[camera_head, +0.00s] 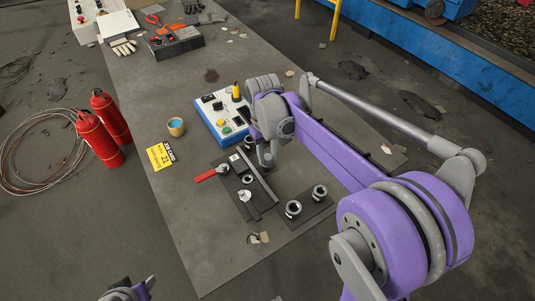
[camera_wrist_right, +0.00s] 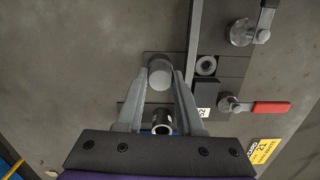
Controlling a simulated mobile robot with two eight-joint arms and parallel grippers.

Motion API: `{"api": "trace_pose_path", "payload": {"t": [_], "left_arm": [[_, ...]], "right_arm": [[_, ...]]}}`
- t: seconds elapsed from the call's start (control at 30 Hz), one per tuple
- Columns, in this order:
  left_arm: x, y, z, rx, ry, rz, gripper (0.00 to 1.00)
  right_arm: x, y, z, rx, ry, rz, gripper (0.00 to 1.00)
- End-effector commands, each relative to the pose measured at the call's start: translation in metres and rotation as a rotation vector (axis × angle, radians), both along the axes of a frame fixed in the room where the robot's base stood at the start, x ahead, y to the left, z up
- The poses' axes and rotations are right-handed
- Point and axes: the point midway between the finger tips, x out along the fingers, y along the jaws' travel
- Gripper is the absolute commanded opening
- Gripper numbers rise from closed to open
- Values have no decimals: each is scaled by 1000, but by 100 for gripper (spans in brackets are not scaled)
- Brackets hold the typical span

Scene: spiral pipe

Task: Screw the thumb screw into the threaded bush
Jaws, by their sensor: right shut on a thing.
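My right gripper (camera_head: 266,163) hangs over the table beside the dark fixture. In the wrist view its fingers (camera_wrist_right: 160,78) are shut on a plain grey cylinder, which I take for the thumb screw (camera_wrist_right: 160,72); only its end shows. In the head view the screw is hard to make out. A round metal piece with a dark hole, which looks like the threaded bush (camera_wrist_right: 206,65), sits in the fixture between two clamps. It shows small in the head view (camera_head: 247,179). The screw is to the left of it in the wrist view, apart from it. My left gripper (camera_head: 130,290) is cut off at the bottom edge.
One clamp has a red handle (camera_head: 206,175); the other is a silver clamp (camera_head: 245,195). A dark plate (camera_head: 308,208) beside the fixture bears two metal rings. The table's front left is clear.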

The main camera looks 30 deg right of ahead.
Motion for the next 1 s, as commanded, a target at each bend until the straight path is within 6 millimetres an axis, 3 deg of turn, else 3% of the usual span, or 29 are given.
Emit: {"api": "trace_pose_path", "payload": {"t": [0.17, 1.0], "left_arm": [[0, 0, 0, 0, 0, 0, 50], [-1, 0, -3, 0, 2, 0, 50]], "right_arm": [[0, -2, 0, -5, -1, -79, 0], [-3, -3, -1, -3, 2, -1434, 0]]}}
